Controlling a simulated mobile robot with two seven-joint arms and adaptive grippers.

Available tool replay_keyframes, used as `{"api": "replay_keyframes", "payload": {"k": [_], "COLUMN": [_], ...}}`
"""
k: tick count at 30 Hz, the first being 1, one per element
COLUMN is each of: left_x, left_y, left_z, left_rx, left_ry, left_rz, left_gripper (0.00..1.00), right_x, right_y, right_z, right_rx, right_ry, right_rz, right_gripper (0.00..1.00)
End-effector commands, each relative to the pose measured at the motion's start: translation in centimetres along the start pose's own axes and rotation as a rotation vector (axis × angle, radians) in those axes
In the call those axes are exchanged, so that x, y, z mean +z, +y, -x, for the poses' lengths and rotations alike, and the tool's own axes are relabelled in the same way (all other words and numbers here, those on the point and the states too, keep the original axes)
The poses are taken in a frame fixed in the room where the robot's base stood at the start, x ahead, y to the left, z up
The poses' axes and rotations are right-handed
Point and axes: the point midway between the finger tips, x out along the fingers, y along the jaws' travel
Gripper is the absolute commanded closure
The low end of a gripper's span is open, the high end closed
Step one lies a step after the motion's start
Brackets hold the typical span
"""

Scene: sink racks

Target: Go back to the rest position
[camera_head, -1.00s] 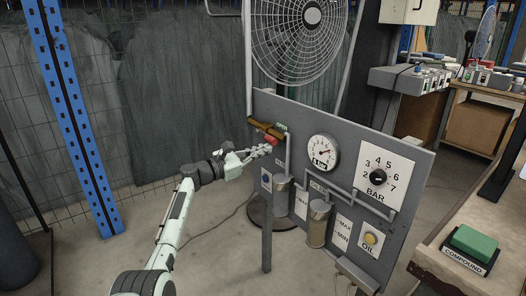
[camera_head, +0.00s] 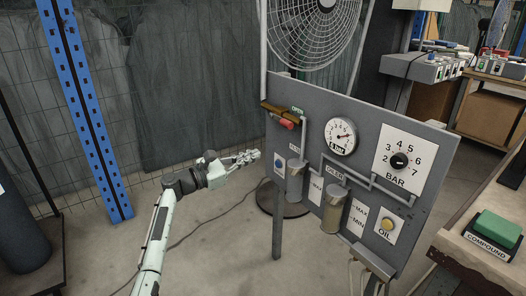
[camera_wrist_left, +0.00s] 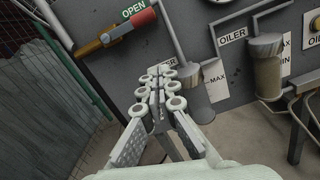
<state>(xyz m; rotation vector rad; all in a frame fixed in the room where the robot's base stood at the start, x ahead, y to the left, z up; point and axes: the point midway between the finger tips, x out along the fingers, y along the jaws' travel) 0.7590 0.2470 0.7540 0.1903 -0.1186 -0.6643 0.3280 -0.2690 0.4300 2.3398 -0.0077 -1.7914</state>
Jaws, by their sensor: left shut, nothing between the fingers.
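My left gripper (camera_head: 247,158) is shut and empty. In the head view it points right, toward the left edge of the grey panel (camera_head: 318,95), and appears apart from it. In the left wrist view the gripper (camera_wrist_left: 160,82) has its fingers together, with the panel behind them. A valve with a red handle (camera_head: 287,124) is at the panel's upper left, beside an OPEN label; the red handle also shows in the left wrist view (camera_wrist_left: 143,18). My right gripper is not in view.
The panel carries a gauge (camera_head: 341,136), a BAR dial (camera_head: 399,160), two cylinders and a yellow OIL button (camera_head: 387,224). A large fan (camera_head: 312,30) stands behind it. A bench with a green COMPOUND block (camera_head: 497,229) is at right.

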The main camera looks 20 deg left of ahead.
Motion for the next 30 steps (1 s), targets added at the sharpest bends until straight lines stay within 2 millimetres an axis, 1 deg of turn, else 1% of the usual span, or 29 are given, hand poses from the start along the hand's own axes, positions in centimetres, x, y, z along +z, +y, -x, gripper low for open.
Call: {"api": "replay_keyframes", "payload": {"k": [1,5,8,11,14,15,17,18,20,21,23,24,26,27,29,30], "left_x": [0.0,-0.1,-1.2,-4.5,-9.4,-11.5,-14.6,-16.5,-19.1,-20.6,-22.7,-23.8,-25.1,-25.6,-25.9,-25.9], "left_y": [0.0,-0.1,-1.0,-3.6,-7.7,-9.5,-12.2,-14.1,-16.7,-18.4,-21.0,-22.6,-24.9,-26.3,-28.0,-28.9], "left_z": [0.4,0.8,1.1,2.2,4.5,5.8,8.1,9.7,12.5,14.5,17.8,20.1,23.6,25.8,28.9,30.9], "left_rx": [0.0,-0.002,-0.017,-0.066,-0.169,-0.226,-0.324,-0.398,-0.519,-0.61,-0.76,-0.869,-1.043,-1.16,-1.331,-1.439], "left_ry": [0.001,0.002,0.036,0.133,0.28,0.341,0.428,0.481,0.55,0.59,0.638,0.662,0.681,0.682,0.671,0.656], "left_rz": [-0.001,-0.001,-0.043,-0.173,-0.392,-0.495,-0.654,-0.759,-0.918,-1.025,-1.189,-1.298,-1.457,-1.558,-1.693,-1.772], "left_gripper": [1.0,1.0,1.0,1.0,1.0,1.0,1.0,1.0,1.0,1.0,1.0,1.0,1.0,1.0,1.0,1.0], "right_x": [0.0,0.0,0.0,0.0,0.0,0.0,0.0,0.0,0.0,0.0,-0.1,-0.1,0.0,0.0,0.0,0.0], "right_y": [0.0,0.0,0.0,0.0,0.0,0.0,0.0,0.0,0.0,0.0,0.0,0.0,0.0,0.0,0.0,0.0], "right_z": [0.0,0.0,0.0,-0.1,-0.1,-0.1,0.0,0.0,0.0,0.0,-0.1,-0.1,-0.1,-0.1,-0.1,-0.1], "right_rx": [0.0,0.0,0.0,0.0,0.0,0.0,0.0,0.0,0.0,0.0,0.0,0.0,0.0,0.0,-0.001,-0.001], "right_ry": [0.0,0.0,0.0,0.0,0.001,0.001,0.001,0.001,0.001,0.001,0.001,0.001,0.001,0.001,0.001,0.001], "right_rz": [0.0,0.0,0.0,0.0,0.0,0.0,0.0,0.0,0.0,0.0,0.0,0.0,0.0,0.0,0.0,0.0], "right_gripper": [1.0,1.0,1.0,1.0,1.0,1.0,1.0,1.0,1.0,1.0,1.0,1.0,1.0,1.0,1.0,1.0]}}
